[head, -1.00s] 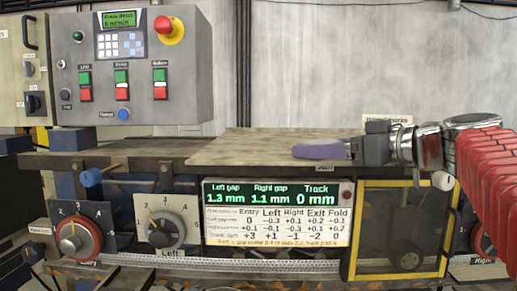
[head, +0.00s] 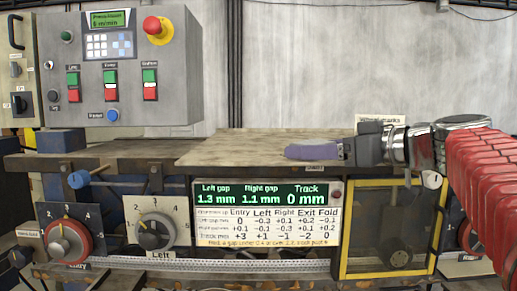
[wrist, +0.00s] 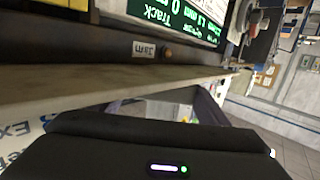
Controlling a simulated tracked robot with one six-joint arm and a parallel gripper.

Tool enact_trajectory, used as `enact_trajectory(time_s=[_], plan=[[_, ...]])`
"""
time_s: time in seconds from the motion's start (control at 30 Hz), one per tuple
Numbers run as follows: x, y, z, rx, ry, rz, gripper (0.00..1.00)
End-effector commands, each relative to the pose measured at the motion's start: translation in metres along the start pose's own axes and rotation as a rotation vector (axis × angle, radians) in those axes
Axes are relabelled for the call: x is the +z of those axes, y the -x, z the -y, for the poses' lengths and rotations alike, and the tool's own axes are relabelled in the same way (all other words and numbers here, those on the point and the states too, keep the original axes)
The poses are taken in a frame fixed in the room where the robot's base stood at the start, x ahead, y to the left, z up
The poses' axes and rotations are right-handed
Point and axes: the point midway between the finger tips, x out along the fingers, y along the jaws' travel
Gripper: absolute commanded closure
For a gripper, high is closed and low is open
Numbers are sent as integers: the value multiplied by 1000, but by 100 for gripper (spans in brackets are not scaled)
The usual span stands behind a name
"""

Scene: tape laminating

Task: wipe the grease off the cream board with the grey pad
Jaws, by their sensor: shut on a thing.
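The board (head: 235,148) lies flat on top of the machine in the head view. Its surface looks mottled tan-brown, and I cannot tell grease from its grain. The purple-grey pad (head: 310,150) is at the board's right part, low over or touching its top; which one is unclear. My gripper (head: 346,150) comes in from the right and is shut on the pad's right end. In the wrist view my dark gripper body fills the bottom, with a bit of the pad (wrist: 208,112) behind it.
A grey control box (head: 120,70) with a red stop button stands at the back left. Below the board are a gap display (head: 265,212), dials (head: 150,230) and a yellow-framed window (head: 390,230). A small sign (head: 380,119) stands behind my gripper.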

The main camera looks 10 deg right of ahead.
Motion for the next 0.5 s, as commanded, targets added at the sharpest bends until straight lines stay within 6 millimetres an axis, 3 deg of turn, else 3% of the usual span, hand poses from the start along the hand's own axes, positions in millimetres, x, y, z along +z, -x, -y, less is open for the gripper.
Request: enact_trajectory(time_s=[0.5], plan=[[1,-24,24,-12,-2,11,59]])
